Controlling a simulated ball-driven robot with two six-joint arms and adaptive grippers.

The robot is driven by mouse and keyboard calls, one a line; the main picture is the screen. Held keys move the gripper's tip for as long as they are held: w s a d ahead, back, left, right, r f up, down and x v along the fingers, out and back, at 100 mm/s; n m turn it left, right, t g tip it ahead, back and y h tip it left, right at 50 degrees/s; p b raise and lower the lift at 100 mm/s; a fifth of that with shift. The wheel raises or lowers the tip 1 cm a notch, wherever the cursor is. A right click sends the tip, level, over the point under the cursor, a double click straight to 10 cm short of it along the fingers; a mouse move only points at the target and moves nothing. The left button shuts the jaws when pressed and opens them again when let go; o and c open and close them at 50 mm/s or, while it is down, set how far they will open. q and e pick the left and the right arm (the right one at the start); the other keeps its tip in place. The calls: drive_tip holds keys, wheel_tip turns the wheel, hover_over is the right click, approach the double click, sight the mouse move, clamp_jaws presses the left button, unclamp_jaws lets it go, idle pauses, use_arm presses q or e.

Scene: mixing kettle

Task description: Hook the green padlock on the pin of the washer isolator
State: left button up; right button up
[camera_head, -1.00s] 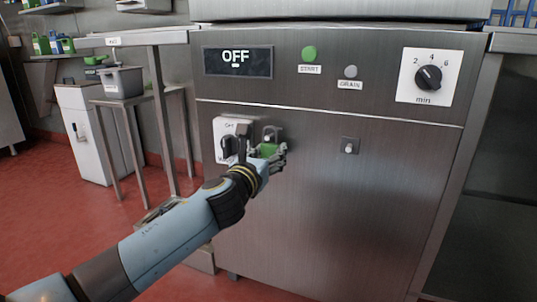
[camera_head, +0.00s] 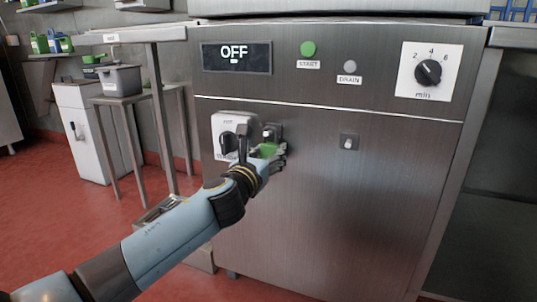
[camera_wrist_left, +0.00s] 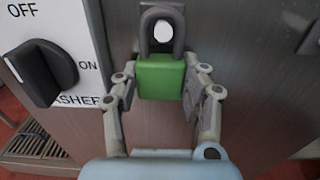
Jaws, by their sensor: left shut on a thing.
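The green padlock (camera_wrist_left: 161,78) is upright between the two fingers of my left gripper (camera_wrist_left: 160,88), which is shut on its body. Its dark shackle points up. In the wrist view the pale round end of the pin (camera_wrist_left: 163,32) shows inside the shackle loop; I cannot tell how far the shackle is over the pin. In the head view the padlock (camera_head: 267,150) and my left gripper (camera_head: 272,154) are at the machine front, just below the pin's dark plate (camera_head: 277,130). The washer isolator (camera_head: 228,122) has a black knob (camera_wrist_left: 42,72) beside OFF and ON marks. My right gripper is not in view.
The steel front carries an OFF display (camera_head: 235,58), a green START button (camera_head: 308,48), a DRAIN button (camera_head: 350,67) and a minutes dial (camera_head: 428,72). A small square fitting (camera_head: 348,142) is to the right. A side table (camera_head: 135,98) stands left.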

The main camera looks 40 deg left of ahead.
use_arm(q)
drive_tip(key=o, duration=1.7)
drive_tip(key=shift+o, duration=0.2)
drive_tip(key=shift+s, duration=0.1)
drive_tip(key=shift+v, duration=3.45)
drive_tip(key=shift+d, duration=0.1)
